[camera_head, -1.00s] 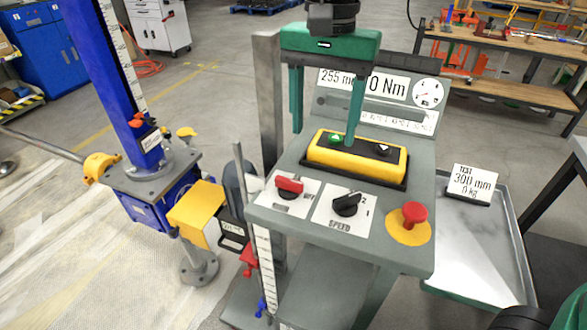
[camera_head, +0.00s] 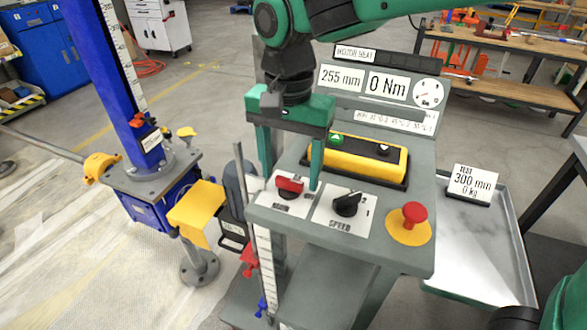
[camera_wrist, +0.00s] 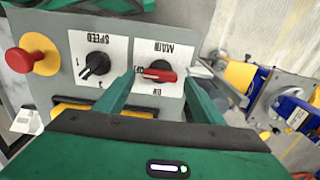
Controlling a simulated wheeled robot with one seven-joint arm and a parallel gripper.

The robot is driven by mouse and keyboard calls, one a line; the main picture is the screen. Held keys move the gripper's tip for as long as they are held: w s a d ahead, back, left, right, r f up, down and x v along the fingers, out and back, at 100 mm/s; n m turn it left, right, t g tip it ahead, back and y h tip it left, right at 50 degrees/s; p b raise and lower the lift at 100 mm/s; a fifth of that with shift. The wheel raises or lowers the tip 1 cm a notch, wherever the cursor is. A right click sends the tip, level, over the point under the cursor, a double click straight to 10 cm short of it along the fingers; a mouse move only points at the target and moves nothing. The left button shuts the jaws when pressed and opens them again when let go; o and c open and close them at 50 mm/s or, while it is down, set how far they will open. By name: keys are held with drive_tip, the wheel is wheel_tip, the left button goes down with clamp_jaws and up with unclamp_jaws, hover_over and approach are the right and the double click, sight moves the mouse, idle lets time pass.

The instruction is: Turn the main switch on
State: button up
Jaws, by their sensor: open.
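The main switch is a red rotary knob (camera_head: 290,187) on a white plate at the left of the grey control panel. In the wrist view its red handle (camera_wrist: 160,74) lies roughly across the plate, near the OFF and ON marks. My green gripper (camera_head: 290,180) is open above the knob, one finger on each side of it in the picture. In the wrist view the two fingers (camera_wrist: 160,95) stand apart with the knob between and beyond them. I cannot tell whether the fingertips are level with the knob; no contact shows.
Right of it are the black speed knob (camera_head: 346,204) and a red emergency button (camera_head: 413,213) on yellow. A yellow button box (camera_head: 355,158) sits behind. A display board (camera_head: 385,90) reads 255 mm and 0 Nm. A blue screw jack (camera_head: 150,190) stands left.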

drive_tip(key=shift+f, duration=0.4)
drive_tip(key=shift+c, duration=0.5)
